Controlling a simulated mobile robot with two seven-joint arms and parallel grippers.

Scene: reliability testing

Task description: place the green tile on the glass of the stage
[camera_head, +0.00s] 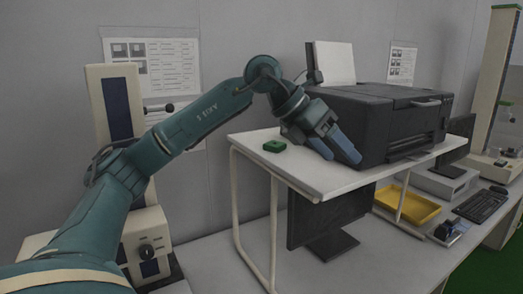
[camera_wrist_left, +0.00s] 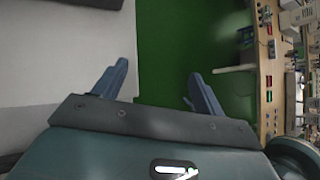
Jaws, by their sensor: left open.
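The green tile (camera_head: 274,146) lies flat on the white raised shelf (camera_head: 345,180), near its left back corner, left of the printer. My left gripper (camera_head: 341,156) is over the same shelf, right of the tile and in front of the printer, with blue fingers pointing down and to the right. It is open, and no tile shows between its fingers (camera_wrist_left: 159,70) in the left wrist view. I cannot clearly make out the glass of the stage. A tall cream instrument (camera_head: 497,90) stands at the far right, with a small green spot low on it. My right gripper is not in view.
A black printer (camera_head: 375,120) fills most of the shelf. Below are a dark monitor (camera_head: 325,215), a yellow tray (camera_head: 408,207) and a keyboard (camera_head: 480,205). A cream machine (camera_head: 118,105) stands behind my left arm. The shelf's front left is clear.

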